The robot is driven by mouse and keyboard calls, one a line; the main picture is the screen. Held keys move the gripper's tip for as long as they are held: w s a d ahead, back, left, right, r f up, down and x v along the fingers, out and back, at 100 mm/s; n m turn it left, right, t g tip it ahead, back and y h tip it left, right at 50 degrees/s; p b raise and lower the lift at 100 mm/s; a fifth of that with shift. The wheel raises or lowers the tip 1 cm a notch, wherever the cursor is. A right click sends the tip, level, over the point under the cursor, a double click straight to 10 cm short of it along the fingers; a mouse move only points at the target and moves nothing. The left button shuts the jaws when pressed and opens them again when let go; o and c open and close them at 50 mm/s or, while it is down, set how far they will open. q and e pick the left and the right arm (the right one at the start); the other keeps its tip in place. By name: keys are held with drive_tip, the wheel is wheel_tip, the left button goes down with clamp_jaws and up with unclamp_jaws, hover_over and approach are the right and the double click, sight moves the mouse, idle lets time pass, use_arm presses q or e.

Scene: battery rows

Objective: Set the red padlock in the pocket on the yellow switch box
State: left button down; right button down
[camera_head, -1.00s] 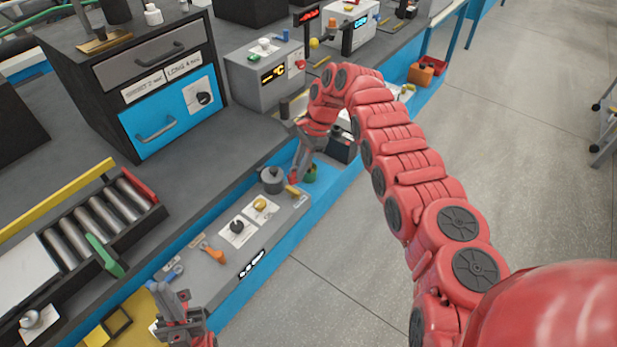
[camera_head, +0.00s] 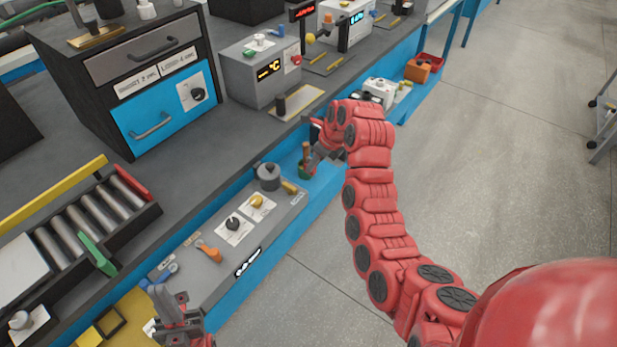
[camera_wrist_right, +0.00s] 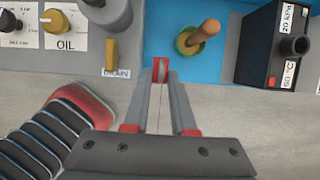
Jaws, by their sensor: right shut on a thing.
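My right gripper (camera_wrist_right: 160,84) is shut on a small red thing (camera_wrist_right: 160,68), which looks like the red padlock; the fingers hide much of it. In the head view my right gripper (camera_head: 311,166) hangs by the front edge of the bench, and the red thing cannot be made out. A yellow box part (camera_head: 133,304) with a dark square frame (camera_head: 110,321) shows at the bottom left of the head view, which may be the switch box and its pocket. My left gripper (camera_head: 166,296) is beside it; its jaw opening is unclear.
A green pot with a wooden handle (camera_wrist_right: 198,38) stands near my right fingertips. A grey panel (camera_head: 215,263) with knobs and an orange lever (camera_head: 209,252) lies between my grippers. A black box (camera_wrist_right: 283,45) stands to the right. The floor in front is clear.

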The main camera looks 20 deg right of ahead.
wheel_tip(320, 180, down, 9)
drive_tip(key=shift+r+p, duration=0.1)
drive_tip(key=shift+p, duration=0.75)
drive_tip(key=shift+f, duration=0.3)
drive_tip(key=c, duration=1)
unclamp_jaws()
drive_tip(key=shift+f, duration=0.15)
